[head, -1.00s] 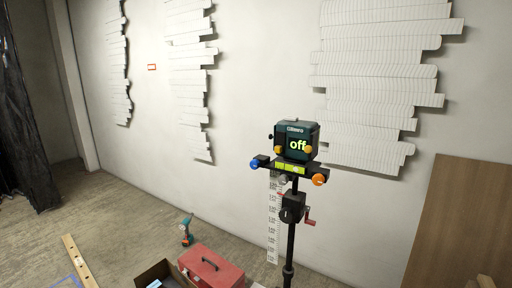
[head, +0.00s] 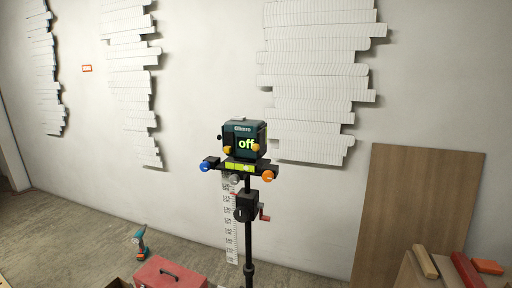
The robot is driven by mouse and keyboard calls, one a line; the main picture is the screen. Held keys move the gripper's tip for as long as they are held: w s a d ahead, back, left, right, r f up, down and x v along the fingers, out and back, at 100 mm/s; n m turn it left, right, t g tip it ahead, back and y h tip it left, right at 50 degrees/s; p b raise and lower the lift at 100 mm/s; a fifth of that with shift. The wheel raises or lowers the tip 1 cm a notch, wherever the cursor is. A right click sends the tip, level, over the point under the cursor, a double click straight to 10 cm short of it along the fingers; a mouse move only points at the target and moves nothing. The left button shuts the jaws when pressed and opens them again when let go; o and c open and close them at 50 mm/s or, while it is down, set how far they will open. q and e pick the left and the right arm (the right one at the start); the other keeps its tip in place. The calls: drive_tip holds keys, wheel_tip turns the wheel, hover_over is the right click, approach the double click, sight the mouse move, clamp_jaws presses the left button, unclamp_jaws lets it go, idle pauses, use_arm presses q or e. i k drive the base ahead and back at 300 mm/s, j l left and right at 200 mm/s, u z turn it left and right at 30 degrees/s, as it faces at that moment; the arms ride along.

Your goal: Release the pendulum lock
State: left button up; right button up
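The laser level (head: 243,140) is a dark teal box on top of a black tripod column (head: 248,235) in the middle of the head view. Its front face shows the word "off" in green, with yellow knobs beside it. Under it is a black mount (head: 220,163) with a yellow-green strip, a blue knob (head: 206,167) at its left end and an orange knob (head: 268,176) at its right end. Which part is the pendulum lock, I cannot tell. Neither of my grippers shows in the view.
A red crank handle (head: 264,214) sticks out from the column. A white measuring staff (head: 230,220) stands behind it. A red toolbox (head: 168,274) and a teal drill (head: 140,241) are on the floor at lower left. A wooden board (head: 415,215) leans on the wall at right.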

sight(226, 149)
drive_tip(key=i+j+z, duration=0.15)
drive_tip(key=j+z, duration=0.15)
drive_tip(key=z, duration=0.2)
drive_tip(key=j+z, duration=0.35)
drive_tip(key=z, duration=0.15)
drive_tip(key=j+z, duration=0.35)
drive_tip(key=z, duration=0.15)
drive_tip(key=j, duration=0.55)
drive_tip(key=k+j+z, duration=0.15)
drive_tip(key=j, duration=1)
